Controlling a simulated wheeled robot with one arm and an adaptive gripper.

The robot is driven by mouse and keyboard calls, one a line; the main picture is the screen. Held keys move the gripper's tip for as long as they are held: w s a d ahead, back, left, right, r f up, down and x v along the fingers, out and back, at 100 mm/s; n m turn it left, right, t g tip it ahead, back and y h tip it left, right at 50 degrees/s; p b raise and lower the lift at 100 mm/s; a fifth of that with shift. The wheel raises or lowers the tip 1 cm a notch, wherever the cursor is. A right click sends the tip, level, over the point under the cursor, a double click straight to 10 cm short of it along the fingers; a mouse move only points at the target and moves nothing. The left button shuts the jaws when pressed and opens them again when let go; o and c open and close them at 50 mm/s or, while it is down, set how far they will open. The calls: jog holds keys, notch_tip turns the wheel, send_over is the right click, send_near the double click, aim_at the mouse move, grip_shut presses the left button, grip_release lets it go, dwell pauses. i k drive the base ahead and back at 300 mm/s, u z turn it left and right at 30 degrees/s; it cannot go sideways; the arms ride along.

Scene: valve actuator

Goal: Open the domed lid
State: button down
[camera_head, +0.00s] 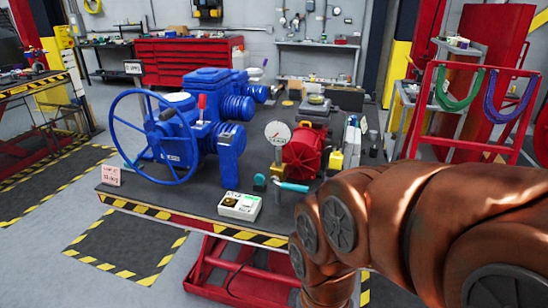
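A blue valve actuator (190,135) with a large handwheel (150,137) stands on the left of the dark-topped work table (215,180). A pale round cap (176,98) sits on top of it, and it looks closed. I cannot tell for certain which part is the domed lid. My copper-coloured arm fills the lower right and bends down past the table's front right corner. My gripper is outside the picture.
A red rail with hoses (478,110) stands right. Open floor (60,220) lies left.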

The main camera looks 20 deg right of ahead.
aim_at(323, 111)
jog(key=u, duration=2)
jog(key=k, duration=1.25)
jog(key=z, duration=2.15)
jog(key=i, duration=0.5)
jog(key=z, duration=1.55)
jog(key=i, duration=0.6)
jog(key=u, duration=0.7)
